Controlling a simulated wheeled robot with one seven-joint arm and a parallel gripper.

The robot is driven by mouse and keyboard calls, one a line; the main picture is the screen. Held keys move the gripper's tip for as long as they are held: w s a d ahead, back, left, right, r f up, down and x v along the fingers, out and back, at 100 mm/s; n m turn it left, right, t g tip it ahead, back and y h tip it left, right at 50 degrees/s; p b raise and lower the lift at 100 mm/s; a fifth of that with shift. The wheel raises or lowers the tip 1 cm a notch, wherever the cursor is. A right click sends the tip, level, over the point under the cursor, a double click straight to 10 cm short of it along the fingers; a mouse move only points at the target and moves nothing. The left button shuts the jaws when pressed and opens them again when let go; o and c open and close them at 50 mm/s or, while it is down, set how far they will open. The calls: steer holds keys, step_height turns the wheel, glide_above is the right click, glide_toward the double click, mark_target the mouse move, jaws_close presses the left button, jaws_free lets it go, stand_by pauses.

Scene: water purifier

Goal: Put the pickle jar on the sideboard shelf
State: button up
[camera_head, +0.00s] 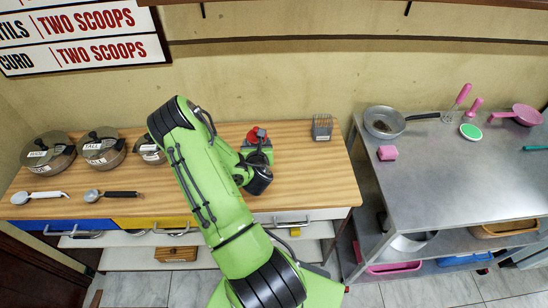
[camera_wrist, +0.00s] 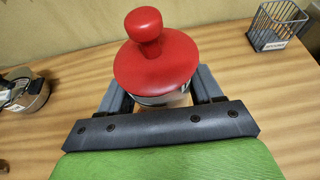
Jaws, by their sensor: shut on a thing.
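The pickle jar, with a red lid and round knob (camera_wrist: 155,62), is between the two fingers of my gripper (camera_wrist: 160,88) in the wrist view. A little of its clear body shows under the lid. In the head view its red lid (camera_head: 256,134) is at my gripper (camera_head: 257,152), over the back middle of the wooden-topped sideboard (camera_head: 290,175). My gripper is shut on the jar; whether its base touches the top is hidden. White shelf boards (camera_head: 130,257) show below the drawers, partly behind my arm.
Lidded pots (camera_head: 48,153) and two scoops (camera_head: 40,197) are on the left of the top. A wire basket (camera_head: 322,127) stands at the back right. A wooden box (camera_head: 176,254) sits on the lower shelf. A steel table (camera_head: 450,175) is to the right.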

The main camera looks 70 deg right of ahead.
steer(key=shift+s+d+f, duration=0.1)
steer(key=shift+s+d, duration=0.05)
steer(key=shift+s, duration=0.05)
step_height(320, 180, down, 10)
steer(key=b, duration=1)
steer(key=shift+b, duration=0.3)
steer(key=o, duration=1.2)
